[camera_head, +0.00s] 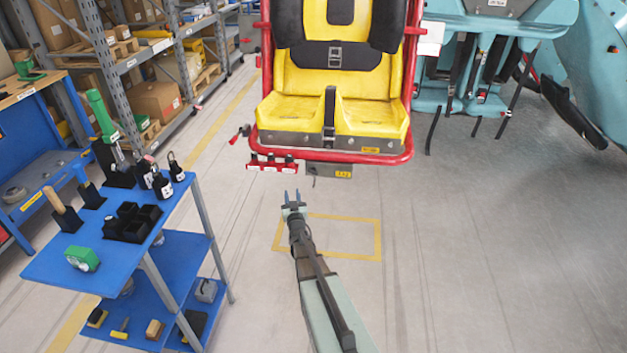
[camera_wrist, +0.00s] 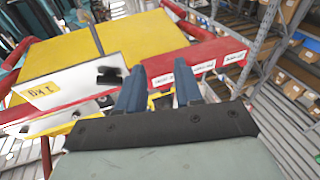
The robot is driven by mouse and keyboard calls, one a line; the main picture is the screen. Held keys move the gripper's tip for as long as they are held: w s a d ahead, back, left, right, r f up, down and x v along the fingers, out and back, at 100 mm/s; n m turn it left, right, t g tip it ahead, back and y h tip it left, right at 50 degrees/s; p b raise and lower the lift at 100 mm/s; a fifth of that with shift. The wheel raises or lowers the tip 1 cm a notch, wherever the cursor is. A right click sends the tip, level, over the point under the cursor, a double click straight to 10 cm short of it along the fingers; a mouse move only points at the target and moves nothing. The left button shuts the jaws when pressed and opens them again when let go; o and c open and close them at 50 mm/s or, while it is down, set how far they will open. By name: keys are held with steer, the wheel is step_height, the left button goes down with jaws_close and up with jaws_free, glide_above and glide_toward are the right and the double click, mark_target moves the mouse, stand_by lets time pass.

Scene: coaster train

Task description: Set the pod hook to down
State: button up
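The pod (camera_head: 345,110) is a yellow seat in a red tube frame. Under its left front edge is a red strip (camera_head: 272,163) with several small dark parts and white labels; it also shows in the wrist view (camera_wrist: 232,58). A red-tipped lever (camera_head: 239,134) sticks out left of the frame. I cannot tell which of these small parts is the pod hook or how it is set. My gripper (camera_head: 292,196) is below and in front of the strip, empty. In the wrist view its two blue fingers (camera_wrist: 160,80) stand apart, partly hiding the pod's edge.
A grey box with a yellow tag (camera_head: 343,174) hangs under the seat. A blue tool cart (camera_head: 115,225) with tools stands at the left, shelves (camera_head: 150,60) behind it. A teal machine (camera_head: 500,60) stands at the right. The floor around the yellow outline (camera_head: 378,240) is clear.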

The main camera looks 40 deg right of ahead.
steer(key=w+d+m+g+h, duration=0.1)
steer(key=d+m+g+h, duration=0.1)
steer(key=d, duration=0.2)
steer(key=w+d+m+g+h, duration=0.1)
steer(key=w+d+m+g, duration=0.1)
steer(key=d, duration=0.3)
steer(key=w+d+m+g+h, duration=0.2)
steer(key=d+m+g, duration=0.1)
steer(key=d, duration=0.2)
steer(key=shift+d+f+h, duration=0.15)
steer(key=shift+f+h, duration=0.15)
steer(key=shift+f, duration=0.05)
stand_by(0.7)
steer(key=shift+c, duration=0.4)
jaws_close()
stand_by(1.0)
